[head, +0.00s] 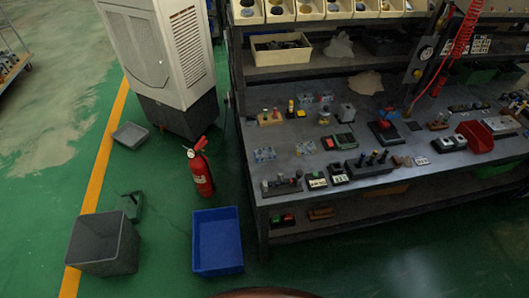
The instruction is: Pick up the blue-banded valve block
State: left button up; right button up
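Several small blocks with upright fittings stand on the dark workbench (300,130). A dark block with upright cylinders (369,165) sits near the front edge, right of centre. Another dark block with fittings (281,186) sits at the front left corner. A wooden-based block with small cylinders (270,118) stands at the back left. The pieces are too small and dark to tell which one, if any, has a blue band. Neither my left nor my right gripper shows in the head view.
A red tray (475,136) sits on the bench's right. Shelves with bins rise behind.

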aim_at(266, 156)
jog(key=u, duration=0.45)
jog(key=i, duration=0.45)
jog(key=u, duration=0.45)
